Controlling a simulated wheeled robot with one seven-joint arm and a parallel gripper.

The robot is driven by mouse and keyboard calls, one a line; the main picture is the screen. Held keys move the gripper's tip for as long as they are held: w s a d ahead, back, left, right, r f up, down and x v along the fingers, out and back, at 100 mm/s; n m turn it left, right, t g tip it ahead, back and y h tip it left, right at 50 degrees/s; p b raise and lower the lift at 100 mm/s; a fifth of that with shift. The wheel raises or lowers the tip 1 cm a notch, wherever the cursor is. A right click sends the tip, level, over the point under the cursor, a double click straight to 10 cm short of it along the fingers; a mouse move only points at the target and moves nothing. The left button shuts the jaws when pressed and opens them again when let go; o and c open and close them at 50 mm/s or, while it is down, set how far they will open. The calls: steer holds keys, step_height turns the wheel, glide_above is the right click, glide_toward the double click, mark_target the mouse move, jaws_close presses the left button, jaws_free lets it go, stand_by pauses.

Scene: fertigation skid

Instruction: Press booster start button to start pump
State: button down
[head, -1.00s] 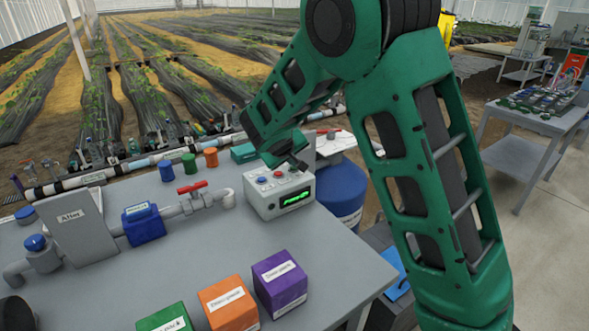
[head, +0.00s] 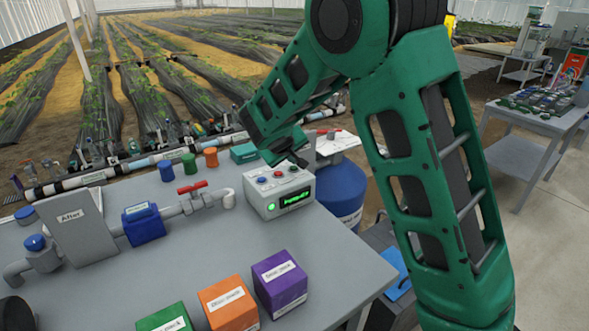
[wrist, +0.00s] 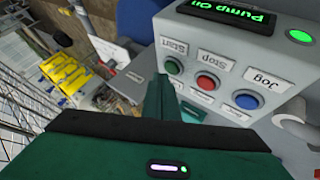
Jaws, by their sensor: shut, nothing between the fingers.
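The grey control box (head: 279,200) stands at the bench's right end. In the wrist view, its display (wrist: 228,14) reads "Pump On" upside down, and a green lamp (wrist: 299,36) is lit beside it. The green Start button (wrist: 174,67), red Stop button (wrist: 207,82) and blue Jog button (wrist: 247,98) sit in a row on its top. My gripper (head: 297,159) is shut and empty above the box's Start end. In the wrist view its fingers (wrist: 161,98) are nearest the Start button; I cannot tell whether they touch it.
A pipe with a red-handled valve (head: 192,188) runs left of the box. Purple (head: 280,283), orange (head: 228,303) and green (head: 165,318) labelled blocks line the bench's front. A blue drum (head: 341,192) stands behind right. The bench middle is clear.

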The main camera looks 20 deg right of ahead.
steer(key=shift+r, duration=0.2)
step_height(320, 180, up, 5)
stand_by(0.8)
stand_by(0.4)
